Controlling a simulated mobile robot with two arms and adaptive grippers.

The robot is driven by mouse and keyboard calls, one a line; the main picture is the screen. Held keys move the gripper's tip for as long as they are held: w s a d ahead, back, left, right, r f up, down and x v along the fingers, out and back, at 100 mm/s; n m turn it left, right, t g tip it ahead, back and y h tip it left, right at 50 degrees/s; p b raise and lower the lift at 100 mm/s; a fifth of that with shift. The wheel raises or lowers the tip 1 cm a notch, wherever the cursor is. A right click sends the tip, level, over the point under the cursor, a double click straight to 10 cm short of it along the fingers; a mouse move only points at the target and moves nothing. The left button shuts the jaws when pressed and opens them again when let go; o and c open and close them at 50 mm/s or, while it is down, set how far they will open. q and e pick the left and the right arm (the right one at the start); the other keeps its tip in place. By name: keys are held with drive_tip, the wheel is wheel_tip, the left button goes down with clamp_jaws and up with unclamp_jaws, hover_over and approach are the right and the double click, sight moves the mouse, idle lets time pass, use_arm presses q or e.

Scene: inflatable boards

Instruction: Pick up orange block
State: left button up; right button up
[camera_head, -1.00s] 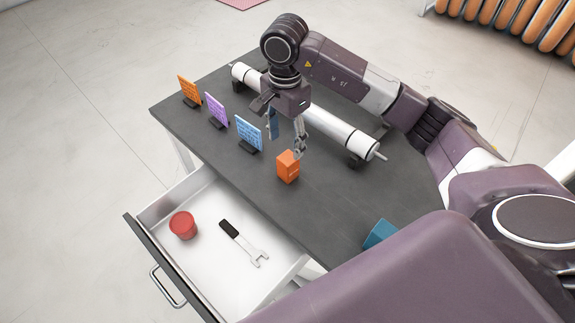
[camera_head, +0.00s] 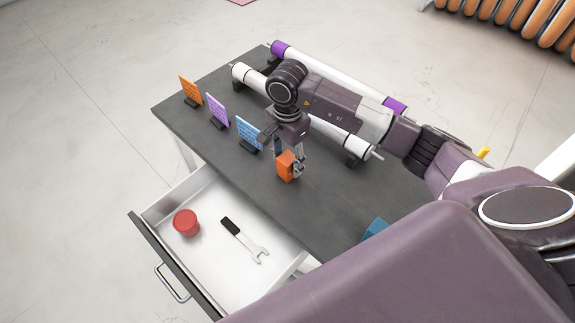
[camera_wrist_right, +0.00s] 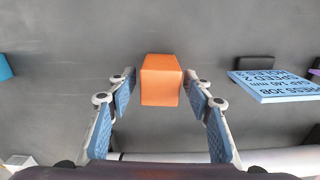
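The orange block (camera_head: 286,167) stands upright on the dark table, near its front edge. It also shows in the right wrist view (camera_wrist_right: 161,80), between the tips of my right gripper. My right gripper (camera_head: 289,160) points down over the block with its fingers on either side of it. In the right wrist view the fingers (camera_wrist_right: 160,92) are spread, with a gap showing between each blue pad and the block. My left gripper is not in view.
Orange (camera_head: 191,91), purple (camera_head: 217,110) and blue (camera_head: 249,133) sign boards stand along the table's left side. White rollers (camera_head: 340,137) lie behind the gripper. A teal object (camera_head: 374,229) is at the front right. The open drawer (camera_head: 205,262) holds a red container (camera_head: 186,223) and a wrench (camera_head: 246,240).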

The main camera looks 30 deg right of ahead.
drive_tip(key=c, duration=1)
drive_tip(key=shift+c, duration=0.2)
drive_tip(key=shift+r, duration=0.15)
